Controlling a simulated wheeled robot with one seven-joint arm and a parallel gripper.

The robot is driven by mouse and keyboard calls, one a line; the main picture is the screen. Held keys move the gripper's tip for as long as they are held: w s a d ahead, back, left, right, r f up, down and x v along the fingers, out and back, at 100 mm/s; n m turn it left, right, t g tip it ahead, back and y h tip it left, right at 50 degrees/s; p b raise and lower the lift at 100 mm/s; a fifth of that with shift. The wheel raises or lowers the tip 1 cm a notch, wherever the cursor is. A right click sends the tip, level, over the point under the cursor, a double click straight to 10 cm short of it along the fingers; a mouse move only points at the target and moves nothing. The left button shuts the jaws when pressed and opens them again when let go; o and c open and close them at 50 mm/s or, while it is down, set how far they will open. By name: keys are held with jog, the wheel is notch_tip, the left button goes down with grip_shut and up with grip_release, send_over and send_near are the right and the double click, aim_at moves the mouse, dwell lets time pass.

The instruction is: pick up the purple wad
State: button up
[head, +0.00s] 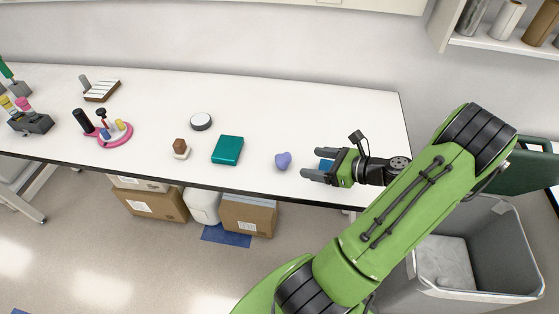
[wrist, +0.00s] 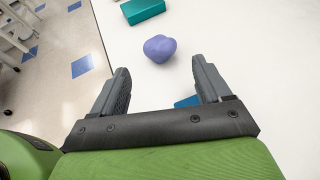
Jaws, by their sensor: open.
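The purple wad (head: 283,160) is a small rounded lump on the white bench, near its front edge. It also shows in the wrist view (wrist: 159,48), just beyond the fingertips and roughly centred between them. My gripper (head: 312,164) is open and empty, to the right of the wad in the head view, its fingers pointing left toward it. In the wrist view my gripper (wrist: 159,70) has its two dark fingers spread wide, apart from the wad. Nothing hides the wad.
A teal box (head: 228,149) lies left of the wad, with a white round puck (head: 201,121) and a brown-topped item (head: 180,148) beyond. A blue piece (head: 325,166) lies partly hidden under my gripper. The bench's front edge (head: 235,190) is close. A grey bin (head: 475,295) stands right.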

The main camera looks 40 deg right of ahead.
aim_at(287, 159)
jog(key=x, duration=0.4)
jog(key=shift+d+f, duration=0.1)
jog(key=shift+d, duration=0.05)
jog(key=x, duration=0.2)
jog(key=b+x, duration=0.1)
jog(key=x, duration=0.2)
jog(key=shift+w+a+b, duration=0.25)
jog(key=shift+a+b, duration=0.1)
jog(key=shift+s, duration=0.1)
jog(key=c, duration=1.1)
